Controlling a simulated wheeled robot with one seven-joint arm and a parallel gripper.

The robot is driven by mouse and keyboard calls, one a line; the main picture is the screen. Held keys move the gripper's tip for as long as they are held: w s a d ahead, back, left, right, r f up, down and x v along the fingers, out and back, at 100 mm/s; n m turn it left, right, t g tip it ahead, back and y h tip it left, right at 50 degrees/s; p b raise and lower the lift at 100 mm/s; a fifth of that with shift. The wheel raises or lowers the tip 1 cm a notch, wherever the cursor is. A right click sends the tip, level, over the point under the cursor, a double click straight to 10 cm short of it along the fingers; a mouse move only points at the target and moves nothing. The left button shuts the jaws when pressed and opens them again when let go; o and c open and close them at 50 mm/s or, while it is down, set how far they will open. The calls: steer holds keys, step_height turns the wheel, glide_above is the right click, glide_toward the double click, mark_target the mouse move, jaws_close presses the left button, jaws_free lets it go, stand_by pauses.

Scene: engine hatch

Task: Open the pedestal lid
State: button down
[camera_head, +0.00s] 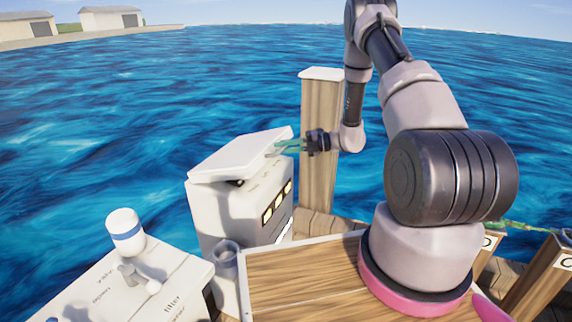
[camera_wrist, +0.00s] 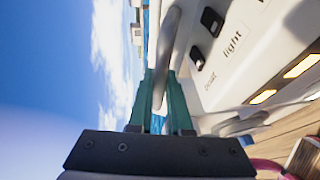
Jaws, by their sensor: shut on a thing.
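The white pedestal (camera_head: 228,215) stands on the dock left of my arm. Its white lid (camera_head: 238,153) sits tilted on top, with a dark gap under its front edge. My gripper (camera_head: 283,147), with green fingers, is at the lid's right edge. In the wrist view my gripper (camera_wrist: 162,105) is shut on a grey bar-like part of the lid (camera_wrist: 166,55), between both fingers. I cannot tell whether this part is a handle or the lid's rim. Dark switches (camera_wrist: 211,21), one labelled "light", show on the pedestal's white face (camera_wrist: 245,60).
A wooden post (camera_head: 320,120) rises just behind my gripper. A white cabinet (camera_head: 120,280) with a blue-banded white cap (camera_head: 125,230) stands at the lower left. A wooden-topped surface (camera_head: 300,280) lies before the pedestal. Open water surrounds the dock.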

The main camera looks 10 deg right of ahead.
steer(key=w+a+r+h, duration=0.1)
steer(key=w+a+r, duration=0.2)
steer(key=r, duration=0.3)
steer(key=w+a+r+m+g+h, duration=0.1)
steer(key=w+a+r, duration=0.2)
steer(key=a+r, duration=0.2)
steer(key=w+a+r+h, duration=0.2)
steer(key=a+r, duration=0.2)
steer(key=r, duration=0.3)
steer(key=shift+w+r+g, duration=0.2)
steer(key=shift+w+g, duration=0.1)
steer(key=shift+w, duration=0.1)
steer(key=shift+a, duration=0.1)
steer(key=c, duration=0.8)
jaws_free()
steer(key=shift+c, duration=0.2)
steer(key=v, duration=1.1)
